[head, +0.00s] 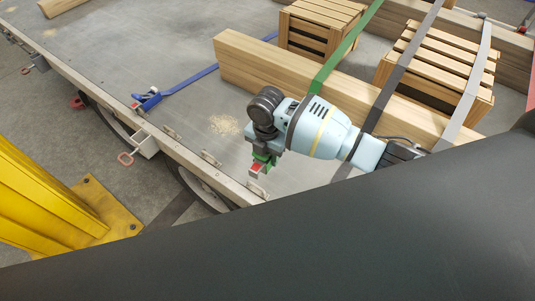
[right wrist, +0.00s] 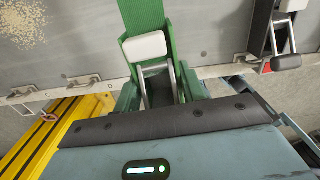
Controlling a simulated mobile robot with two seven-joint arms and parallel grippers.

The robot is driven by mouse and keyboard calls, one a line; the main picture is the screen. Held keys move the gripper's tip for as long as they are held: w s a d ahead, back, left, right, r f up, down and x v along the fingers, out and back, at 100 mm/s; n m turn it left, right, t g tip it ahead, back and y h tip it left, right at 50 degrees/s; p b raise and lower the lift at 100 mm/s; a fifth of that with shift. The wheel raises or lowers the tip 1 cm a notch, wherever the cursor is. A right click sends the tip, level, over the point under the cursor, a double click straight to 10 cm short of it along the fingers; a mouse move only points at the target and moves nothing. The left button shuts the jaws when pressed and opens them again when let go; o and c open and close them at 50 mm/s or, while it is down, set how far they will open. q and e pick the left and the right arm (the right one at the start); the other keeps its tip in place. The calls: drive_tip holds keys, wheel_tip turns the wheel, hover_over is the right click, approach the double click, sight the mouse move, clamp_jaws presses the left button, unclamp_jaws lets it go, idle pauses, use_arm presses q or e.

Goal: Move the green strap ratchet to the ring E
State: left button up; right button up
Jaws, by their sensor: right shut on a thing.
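The green strap ratchet (head: 264,159) shows at the end of my right arm, near the trailer's side edge in the head view. In the right wrist view the ratchet (right wrist: 189,84) has a green frame and a pale grey handle, with its green strap (right wrist: 141,14) running up from it. My right gripper (head: 262,150) is shut on the ratchet. Its fingers are hidden in the right wrist view. A letter D is marked on the side rail (right wrist: 97,78), left of the ratchet. I cannot make out which ring is E. My left gripper is not in view.
A blue strap ratchet (head: 147,100) lies on the deck edge, with a reddish ring (head: 126,158) below it. A yellow post (head: 50,205) stands beside the trailer. A timber beam (head: 300,85) and wooden crates (head: 318,27) are on the deck. Another ratchet (right wrist: 286,62) is at right.

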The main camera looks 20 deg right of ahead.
drive_tip(key=shift+a, duration=0.1)
drive_tip(key=shift+w+f, duration=0.1)
drive_tip(key=shift+f, duration=1.5)
drive_tip(key=shift+f+b, duration=0.7)
drive_tip(key=shift+f, duration=0.55)
drive_tip(key=shift+f+b, duration=0.55)
drive_tip(key=shift+f, duration=0.55)
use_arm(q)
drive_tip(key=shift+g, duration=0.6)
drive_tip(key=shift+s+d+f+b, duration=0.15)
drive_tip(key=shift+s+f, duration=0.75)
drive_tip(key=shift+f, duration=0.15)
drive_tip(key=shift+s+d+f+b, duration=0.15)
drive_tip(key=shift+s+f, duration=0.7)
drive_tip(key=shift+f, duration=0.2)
use_arm(e)
drive_tip(key=shift+f, duration=0.8)
